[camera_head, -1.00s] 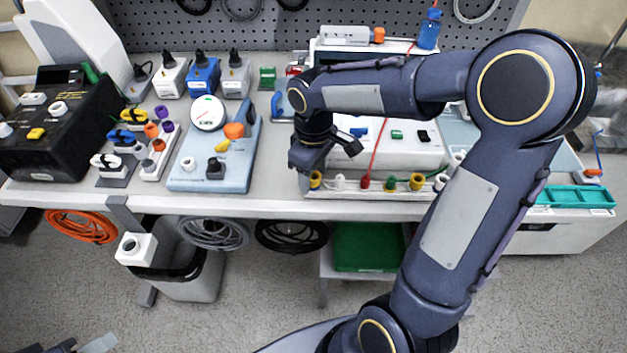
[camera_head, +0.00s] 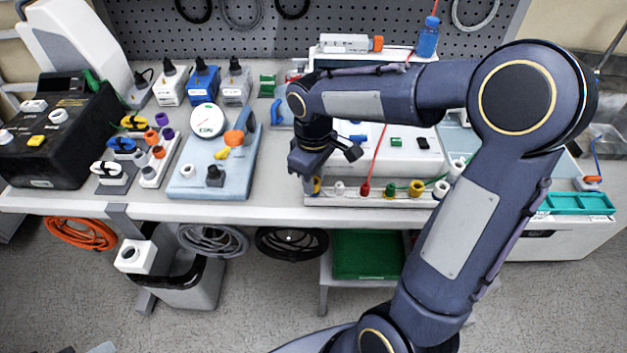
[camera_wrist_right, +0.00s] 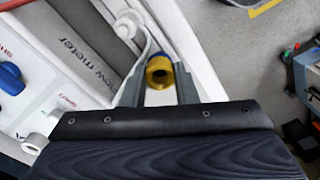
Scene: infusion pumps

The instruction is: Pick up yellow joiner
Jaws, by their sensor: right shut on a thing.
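The yellow joiner (camera_wrist_right: 159,72) is a short hollow ring between the two fingers of my right gripper in the right wrist view. My right gripper (camera_wrist_right: 160,88) is shut on it. In the head view, the yellow joiner (camera_head: 316,185) shows at the left end of the row along the pump tray's front edge, just below my right gripper (camera_head: 313,176). The fingers are mostly hidden there. Whether the joiner is clear of its seat cannot be told. A grey sliver at the bottom left edge may be my left gripper, too cut off to read.
White, red, green and another yellow joiner (camera_head: 416,187) stand along the white pump tray's front (camera_head: 350,200), close to my right gripper. A light blue board (camera_head: 240,180) with a gauge stands to the left. A black box (camera_head: 55,150) is at far left. Bare bench shows between board and tray.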

